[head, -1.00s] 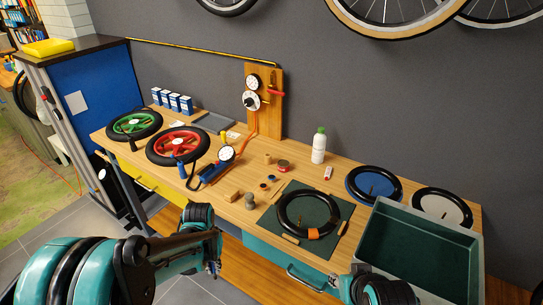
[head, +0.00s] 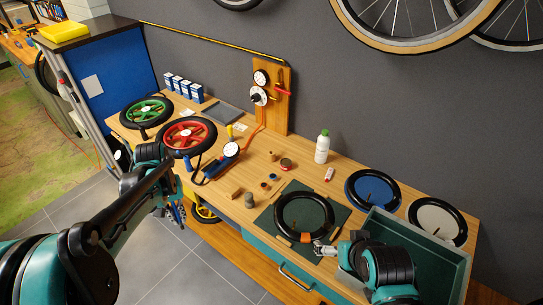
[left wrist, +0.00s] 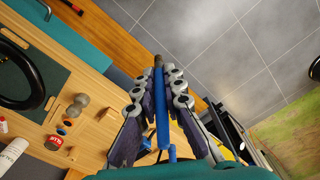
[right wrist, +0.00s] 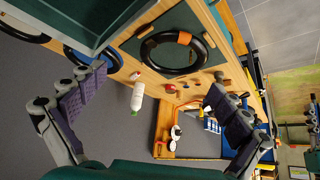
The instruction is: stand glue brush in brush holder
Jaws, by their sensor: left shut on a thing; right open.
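My left gripper (head: 176,212) is shut on a slim blue stick with a brown end, seen between its fingers in the left wrist view (left wrist: 161,112); I take this stick for the glue brush. The gripper is off the bench's front edge, above the floor. I cannot tell for sure which thing is the brush holder; a small wooden block (head: 236,193) stands near the front edge and also shows in the left wrist view (left wrist: 107,112). My right gripper (head: 325,247) is open and empty at the dark mat's front right corner; its spread fingers show in the right wrist view (right wrist: 155,103).
A black tyre (head: 278,216) lies on the green mat (head: 262,222). A green-grey bin (head: 440,262) stands at right. Wheels and a gauge pump (head: 222,163) are at left.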

